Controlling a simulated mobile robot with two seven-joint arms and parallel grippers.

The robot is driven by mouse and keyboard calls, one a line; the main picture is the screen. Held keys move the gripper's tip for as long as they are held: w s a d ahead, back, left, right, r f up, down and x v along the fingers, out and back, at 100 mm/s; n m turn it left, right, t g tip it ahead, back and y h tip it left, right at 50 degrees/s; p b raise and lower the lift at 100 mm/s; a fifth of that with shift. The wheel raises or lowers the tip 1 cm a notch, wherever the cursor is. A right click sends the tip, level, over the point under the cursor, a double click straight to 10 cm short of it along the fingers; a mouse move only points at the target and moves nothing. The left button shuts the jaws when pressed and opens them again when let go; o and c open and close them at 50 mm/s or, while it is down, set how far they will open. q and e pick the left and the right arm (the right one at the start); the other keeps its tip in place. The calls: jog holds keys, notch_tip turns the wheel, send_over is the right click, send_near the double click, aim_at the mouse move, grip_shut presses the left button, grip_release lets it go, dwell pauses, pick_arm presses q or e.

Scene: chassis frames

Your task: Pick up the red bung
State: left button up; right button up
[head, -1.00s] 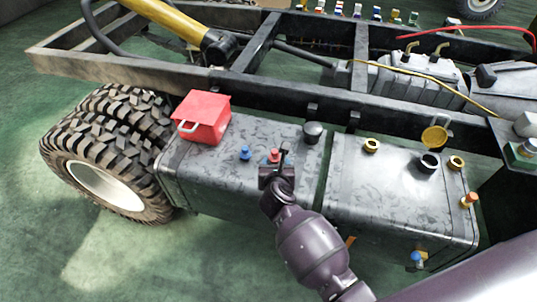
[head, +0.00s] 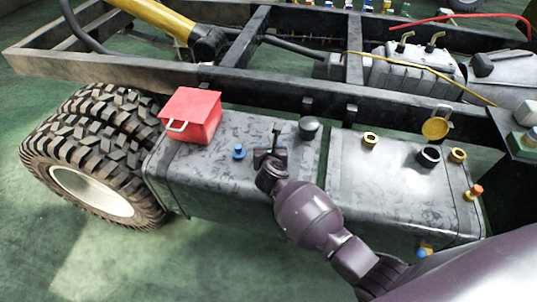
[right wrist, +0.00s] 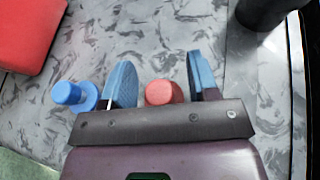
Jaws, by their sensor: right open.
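The red bung (right wrist: 163,92) stands on the grey metal tank top in the right wrist view. My right gripper (right wrist: 162,78) is open, with one blue-padded finger on each side of the bung. The bung looks closer to the left finger; I cannot tell whether they touch. In the head view my right gripper (head: 271,152) is low over the left tank (head: 215,150) and hides the bung. My left gripper is not in view.
A blue bung (right wrist: 70,94) stands just left of the left finger. A red box (head: 190,115) sits further left on the tank. A black cap (head: 309,127) is to the right. The frame rail (head: 290,100) runs behind. Bare tank top lies between these.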

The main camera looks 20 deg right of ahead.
jog(key=shift+w+d, duration=0.1)
jog(key=shift+w, duration=0.2)
jog(key=shift+f, duration=0.1)
jog(key=c, duration=1)
